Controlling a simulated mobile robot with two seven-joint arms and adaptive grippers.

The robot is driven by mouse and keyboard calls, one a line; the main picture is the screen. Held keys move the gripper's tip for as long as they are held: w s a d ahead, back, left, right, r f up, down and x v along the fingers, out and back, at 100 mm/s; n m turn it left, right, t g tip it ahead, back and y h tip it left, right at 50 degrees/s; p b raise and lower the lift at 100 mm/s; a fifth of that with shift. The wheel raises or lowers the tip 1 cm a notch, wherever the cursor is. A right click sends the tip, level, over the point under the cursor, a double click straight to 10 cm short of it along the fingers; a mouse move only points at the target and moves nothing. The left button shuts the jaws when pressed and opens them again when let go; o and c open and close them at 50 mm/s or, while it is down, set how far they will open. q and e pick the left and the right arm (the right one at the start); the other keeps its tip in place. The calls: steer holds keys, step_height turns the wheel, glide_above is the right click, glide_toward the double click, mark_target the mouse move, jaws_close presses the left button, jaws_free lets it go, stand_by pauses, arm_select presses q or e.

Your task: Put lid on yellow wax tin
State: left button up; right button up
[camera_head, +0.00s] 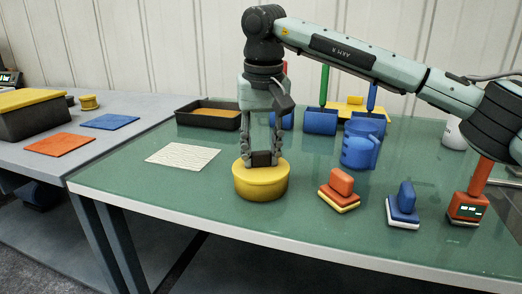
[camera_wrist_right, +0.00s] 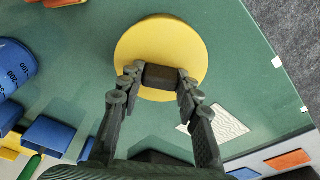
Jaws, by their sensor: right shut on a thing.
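The yellow wax tin (camera_head: 260,188) is a round yellow tub near the front edge of the green table. A flat round yellow lid (camera_head: 262,170) with a dark block-shaped knob (camera_wrist_right: 160,75) is on top of it, looking level and lined up. I cannot tell whether it is fully seated. My right gripper (camera_head: 262,158) points straight down over the tin, its fingers shut on the knob from both sides. In the right wrist view the lid (camera_wrist_right: 158,38) hides the tin below it. My left gripper is in neither view.
An orange stamp (camera_head: 341,182), a blue stamp (camera_head: 406,197) and a red device (camera_head: 467,207) stand to the right. A blue jug (camera_head: 359,152) stands behind them. A white sheet (camera_head: 182,156) and a black tray (camera_head: 208,124) lie to the left.

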steer(key=o, duration=1.2)
